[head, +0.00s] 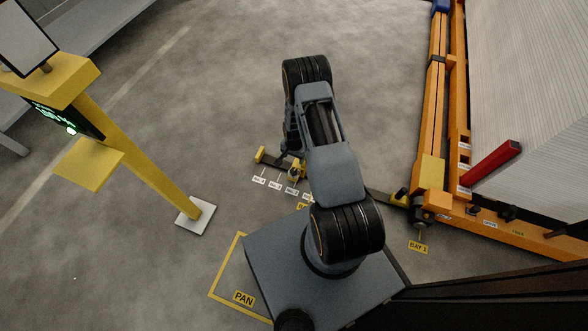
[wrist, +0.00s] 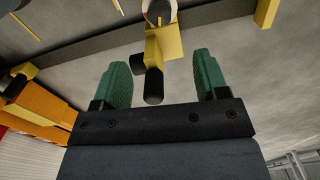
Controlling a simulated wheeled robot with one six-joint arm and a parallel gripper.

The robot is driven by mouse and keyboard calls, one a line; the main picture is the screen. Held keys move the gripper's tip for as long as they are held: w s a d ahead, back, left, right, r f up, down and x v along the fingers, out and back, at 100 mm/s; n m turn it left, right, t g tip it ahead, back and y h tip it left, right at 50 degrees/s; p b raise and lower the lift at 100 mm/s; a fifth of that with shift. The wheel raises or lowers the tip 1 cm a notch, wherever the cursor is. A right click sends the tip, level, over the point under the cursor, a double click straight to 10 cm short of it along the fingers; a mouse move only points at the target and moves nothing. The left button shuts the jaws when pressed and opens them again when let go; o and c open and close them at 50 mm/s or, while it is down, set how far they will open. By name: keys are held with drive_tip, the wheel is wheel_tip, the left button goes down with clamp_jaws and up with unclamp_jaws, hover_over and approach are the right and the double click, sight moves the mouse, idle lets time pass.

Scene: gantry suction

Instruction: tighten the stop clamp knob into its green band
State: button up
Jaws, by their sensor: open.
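The stop clamp is a yellow block (wrist: 166,42) with black round parts, at the top middle of the wrist view. The nearer black cylinder, which looks like its knob (wrist: 154,86), points toward my gripper. My gripper (wrist: 165,72) is open, with one green finger pad on each side of the knob and visible gaps to both. A round pale dial face (wrist: 159,10) above the block is cut off by the frame edge; I cannot make out a green band on it. In the head view a yellow clamp (head: 296,170) shows beside my arm, partly covered.
A dark rail (wrist: 85,50) runs behind the clamp. Its yellow end piece (head: 261,154) and a row of small white labels (head: 275,184) lie left of my arm. An orange gantry frame (head: 431,120) stands right, a yellow post (head: 140,160) left.

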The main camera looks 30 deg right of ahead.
sight(294, 170)
wheel_tip(294, 170, down, 12)
drive_tip(key=b, duration=0.4)
drive_tip(key=shift+r, duration=0.1)
drive_tip(key=shift+c, duration=0.2)
